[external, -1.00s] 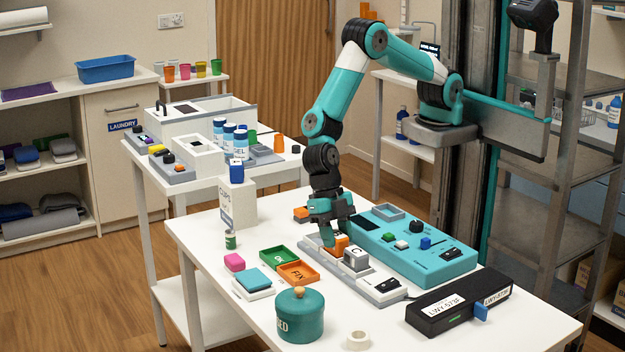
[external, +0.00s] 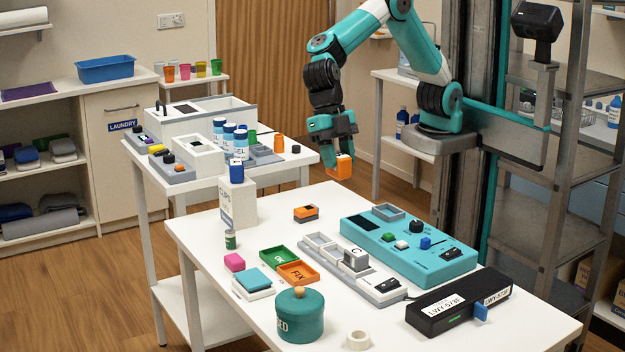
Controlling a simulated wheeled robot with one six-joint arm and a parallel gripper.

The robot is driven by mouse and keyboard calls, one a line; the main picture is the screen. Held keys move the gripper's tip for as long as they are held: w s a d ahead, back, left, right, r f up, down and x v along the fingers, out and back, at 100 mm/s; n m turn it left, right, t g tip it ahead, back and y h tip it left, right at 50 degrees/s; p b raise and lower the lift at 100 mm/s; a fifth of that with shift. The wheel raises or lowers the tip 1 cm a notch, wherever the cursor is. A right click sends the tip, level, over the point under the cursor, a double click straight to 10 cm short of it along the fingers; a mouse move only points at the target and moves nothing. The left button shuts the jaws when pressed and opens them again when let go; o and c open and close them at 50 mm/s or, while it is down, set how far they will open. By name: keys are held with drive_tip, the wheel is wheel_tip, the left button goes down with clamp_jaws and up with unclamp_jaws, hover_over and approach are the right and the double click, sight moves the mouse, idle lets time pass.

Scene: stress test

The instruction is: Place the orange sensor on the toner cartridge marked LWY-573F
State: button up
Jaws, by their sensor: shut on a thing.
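My gripper (external: 338,152) is shut on an orange sensor (external: 342,168) and holds it in the air above the back of the table. The sensor has a small white and dark patch on top. The black toner cartridge (external: 440,301) lies at the table's front right. It has white labels reading LWY-573F and a blue tab (external: 481,313) on its front side. My gripper is well behind and to the left of the cartridge.
A grey-white tray (external: 325,262) with compartments, one holding a block marked C (external: 355,258), lies in the middle. A teal device (external: 408,246) stands between my gripper and the cartridge. A teal lidded pot (external: 300,318) and green and orange trays (external: 298,272) are nearer the front.

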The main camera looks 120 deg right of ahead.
drive_tip(key=a, duration=0.9)
hover_over(475, 299)
drive_tip(key=d, duration=0.2)
wheel_tip(475, 299, down, 12)
drive_tip(key=shift+r+b, duration=0.1)
drive_tip(key=shift+b, duration=0.25)
drive_tip(key=shift+f, duration=2.6)
drive_tip(key=o, duration=1)
drive_tip(key=shift+c, duration=0.2)
